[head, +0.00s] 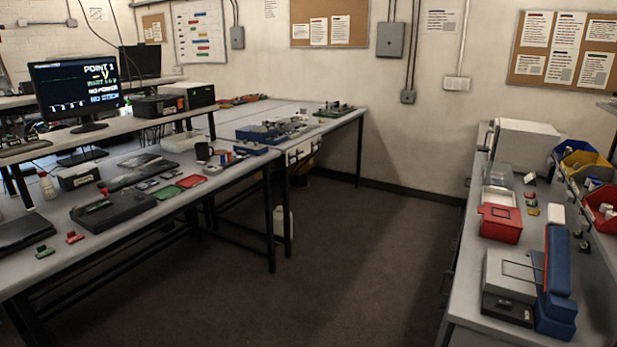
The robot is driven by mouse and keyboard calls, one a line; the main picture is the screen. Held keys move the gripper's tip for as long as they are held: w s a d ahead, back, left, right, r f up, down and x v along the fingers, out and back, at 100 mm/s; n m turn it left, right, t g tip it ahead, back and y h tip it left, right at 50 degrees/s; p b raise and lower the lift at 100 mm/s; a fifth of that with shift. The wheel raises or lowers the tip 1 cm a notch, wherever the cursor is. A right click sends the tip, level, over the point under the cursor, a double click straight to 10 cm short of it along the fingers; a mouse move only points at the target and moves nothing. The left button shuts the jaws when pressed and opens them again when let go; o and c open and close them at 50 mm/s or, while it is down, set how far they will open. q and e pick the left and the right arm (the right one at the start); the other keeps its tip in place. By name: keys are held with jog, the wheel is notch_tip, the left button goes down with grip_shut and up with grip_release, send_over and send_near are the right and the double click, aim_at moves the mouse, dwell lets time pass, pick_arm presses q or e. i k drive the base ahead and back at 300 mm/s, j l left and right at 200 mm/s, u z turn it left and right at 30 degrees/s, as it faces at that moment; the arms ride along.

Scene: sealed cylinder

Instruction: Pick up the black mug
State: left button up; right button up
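A small dark mug (204,152) stands on the left workbench (236,167), towards its far end and near the front of the raised shelf. It looks upright, but it is too small to make out its handle clearly. Small blue, white and red items (228,158) sit just to its right. Neither of my grippers shows in the head view.
A right-hand bench holds a red box (500,223). Open floor (340,260) lies between the benches.

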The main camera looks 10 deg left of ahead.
aim_at(202, 149)
jog(key=i+j+u, duration=0.2)
jog(key=i+u, duration=0.2)
jog(key=i, duration=0.7)
jog(key=i+l+u, duration=0.15)
jog(key=i+u, duration=0.2)
jog(key=i, duration=0.8)
jog(key=i+u, duration=0.25)
jog(key=i, duration=0.15)
jog(key=i+l+u, duration=0.35)
jog(key=i+u, duration=0.15)
jog(key=i, duration=0.25)
jog(key=i+l+u, duration=0.2)
jog(key=i+u, duration=0.25)
jog(key=i+l+u, duration=0.3)
jog(key=u, duration=0.2)
